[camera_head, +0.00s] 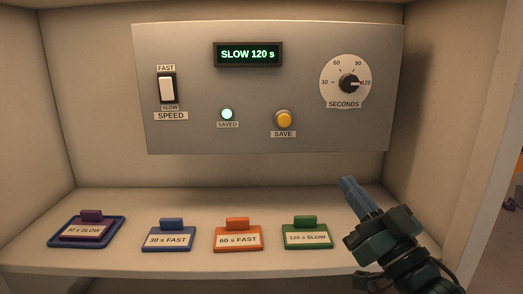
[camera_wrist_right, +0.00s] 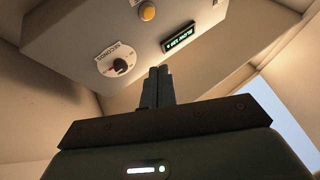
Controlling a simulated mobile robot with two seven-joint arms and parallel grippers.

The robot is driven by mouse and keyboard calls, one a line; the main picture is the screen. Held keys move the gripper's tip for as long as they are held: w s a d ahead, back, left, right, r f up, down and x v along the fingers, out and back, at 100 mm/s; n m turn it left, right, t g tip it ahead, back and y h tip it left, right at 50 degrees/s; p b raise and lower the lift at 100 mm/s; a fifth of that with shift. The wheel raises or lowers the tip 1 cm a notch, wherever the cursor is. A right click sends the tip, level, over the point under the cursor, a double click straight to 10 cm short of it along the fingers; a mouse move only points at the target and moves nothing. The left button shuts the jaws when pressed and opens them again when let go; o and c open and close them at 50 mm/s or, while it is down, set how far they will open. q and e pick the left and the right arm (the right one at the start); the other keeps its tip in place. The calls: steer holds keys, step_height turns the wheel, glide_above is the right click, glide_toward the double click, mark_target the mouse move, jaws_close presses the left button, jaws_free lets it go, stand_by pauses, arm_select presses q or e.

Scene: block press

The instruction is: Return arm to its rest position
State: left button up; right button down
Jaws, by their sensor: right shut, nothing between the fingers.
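My right gripper (camera_head: 351,187) is shut and empty. In the head view it is above the shelf, at the right, below the dial and clear of the panel. Its closed fingers (camera_wrist_right: 157,88) also show in the right wrist view, pointing toward the panel. The grey control panel (camera_head: 200,60) has a display (camera_head: 248,54) reading SLOW 120 s. The seconds dial (camera_head: 348,82) points to 120. The speed switch (camera_head: 166,89) is at the left. The saved lamp (camera_head: 227,114) is lit pale green. The yellow save button (camera_head: 284,119) is at the lower middle. My left gripper is out of view.
On the shelf (camera_head: 200,262) stand a blue 30 s FAST block (camera_head: 170,246), an orange 60 s FAST block (camera_head: 238,245) and a green 120 s SLOW block (camera_head: 306,241). A purple SLOW block (camera_head: 88,232) sits on a blue tray (camera_head: 54,243) at the left. A side wall (camera_head: 450,130) stands right.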

step_height(320, 180, down, 19)
steer(key=s+m+g+h+p, duration=0.2)
steer(key=g+h, duration=0.2)
steer(key=h, duration=0.1)
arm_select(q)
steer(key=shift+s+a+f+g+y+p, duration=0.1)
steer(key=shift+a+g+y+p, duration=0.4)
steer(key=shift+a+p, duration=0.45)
arm_select(e)
steer(key=s+f+g+h, duration=0.1)
steer(key=s+f+g, duration=0.2)
steer(key=s+f, duration=0.4)
steer(key=s+f+g+h, duration=0.1)
steer(key=s+f+g, duration=0.2)
steer(key=s+f, duration=0.5)
step_height(320, 180, down, 5)
steer(key=shift+s+a+r+h, duration=0.1)
steer(key=shift+s+a+h, duration=0.15)
steer(key=shift+a, duration=0.2)
